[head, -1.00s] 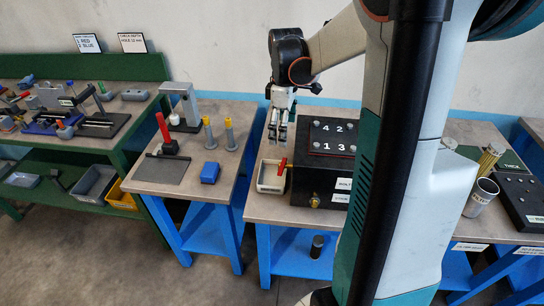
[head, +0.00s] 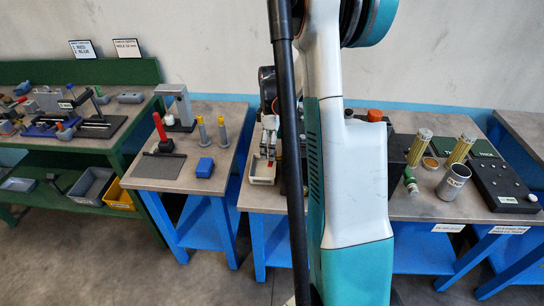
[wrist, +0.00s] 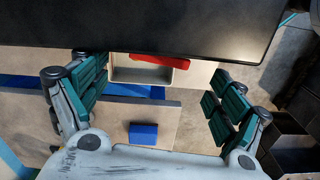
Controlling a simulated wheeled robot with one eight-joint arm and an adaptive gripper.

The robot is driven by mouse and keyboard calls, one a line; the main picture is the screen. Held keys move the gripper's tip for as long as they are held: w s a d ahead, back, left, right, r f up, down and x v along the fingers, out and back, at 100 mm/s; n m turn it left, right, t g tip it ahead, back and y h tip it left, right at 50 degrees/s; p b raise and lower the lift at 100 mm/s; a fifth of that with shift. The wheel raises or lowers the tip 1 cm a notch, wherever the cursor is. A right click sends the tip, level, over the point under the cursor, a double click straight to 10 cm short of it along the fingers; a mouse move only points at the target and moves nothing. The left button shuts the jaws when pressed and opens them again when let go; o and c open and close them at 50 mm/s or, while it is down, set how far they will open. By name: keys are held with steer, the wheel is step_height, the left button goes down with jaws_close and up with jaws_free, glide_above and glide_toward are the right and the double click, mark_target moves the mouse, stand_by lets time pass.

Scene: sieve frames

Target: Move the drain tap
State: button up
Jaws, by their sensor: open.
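The drain tap shows as a red lever (wrist: 160,61) in the wrist view, along the edge of a large dark box (wrist: 150,25). A cream tray (wrist: 125,74) lies below the lever. My gripper (wrist: 157,92) is open, with its teal-padded fingers wide apart to the left and right. The lever appears between the finger directions and beyond the tips; I see no contact. In the head view my gripper (head: 269,140) is above the cream tray (head: 261,174), and my arm hides most of the dark box.
A blue block (head: 205,167) lies on the bench to the left, beside two grey posts with yellow tops. A red-handled stand (head: 160,140) is farther left. Right of my arm stand a green-topped bottle (head: 410,180), a metal cup (head: 453,182) and a dark panel (head: 505,185).

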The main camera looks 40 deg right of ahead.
steer(key=shift+f+b, duration=0.35)
steer(key=shift+f, duration=1.55)
steer(key=shift+c, duration=0.5)
steer(key=shift+s+a+r, duration=0.1)
steer(key=shift+s+a, duration=0.05)
jaws_close()
